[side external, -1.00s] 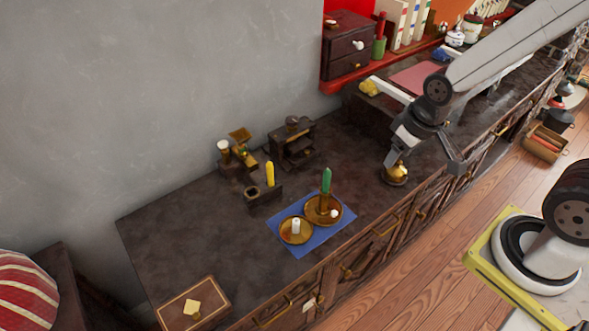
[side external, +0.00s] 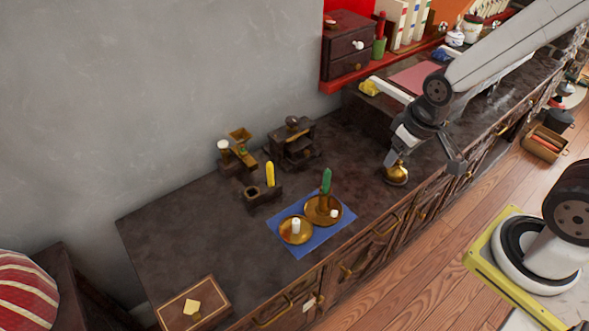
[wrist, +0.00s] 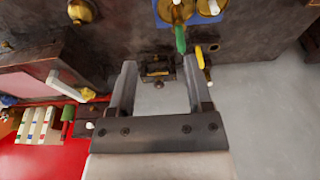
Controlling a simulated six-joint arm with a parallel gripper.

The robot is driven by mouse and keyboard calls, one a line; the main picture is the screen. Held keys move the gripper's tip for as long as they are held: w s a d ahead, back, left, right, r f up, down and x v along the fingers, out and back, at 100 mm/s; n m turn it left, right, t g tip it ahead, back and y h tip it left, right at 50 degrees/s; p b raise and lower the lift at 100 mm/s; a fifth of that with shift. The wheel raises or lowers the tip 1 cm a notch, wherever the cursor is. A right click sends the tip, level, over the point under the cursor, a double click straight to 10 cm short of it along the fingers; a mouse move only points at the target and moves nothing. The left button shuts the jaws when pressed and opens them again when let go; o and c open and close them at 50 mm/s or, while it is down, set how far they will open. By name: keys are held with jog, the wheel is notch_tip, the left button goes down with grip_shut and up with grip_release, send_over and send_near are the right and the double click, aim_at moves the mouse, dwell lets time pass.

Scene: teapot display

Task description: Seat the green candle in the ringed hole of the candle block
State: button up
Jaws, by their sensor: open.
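The green candle (side external: 326,181) stands upright at the larger brass dish (side external: 312,216), on a blue cloth; it also shows in the wrist view (wrist: 180,40). The candle block (side external: 258,200) is a small dark block left of and behind the dishes, with a yellow candle (side external: 270,174) upright in it. The yellow candle shows in the wrist view (wrist: 199,53) too. The ring around the hole is too small to make out. My gripper (wrist: 159,62) is open and empty, above the counter and well right of the candle in the side view.
A second brass dish (side external: 290,239) with a white candle (side external: 295,226) shares the blue cloth (side external: 338,222). A round brass object (side external: 396,175) stands below my gripper. Dark wooden pieces (side external: 291,140) stand behind the block. A box (side external: 192,308) lies at the front left.

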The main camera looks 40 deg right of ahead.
dwell(0.4)
jog(key=shift+o, duration=0.4)
jog(key=shift+w, duration=0.1)
jog(key=m+g, duration=0.3)
jog(key=m, duration=0.8)
send_over(328, 170)
notch_tip(328, 170, down, 10)
jog(key=shift+r, duration=0.25)
jog(key=shift+f, duration=1.3)
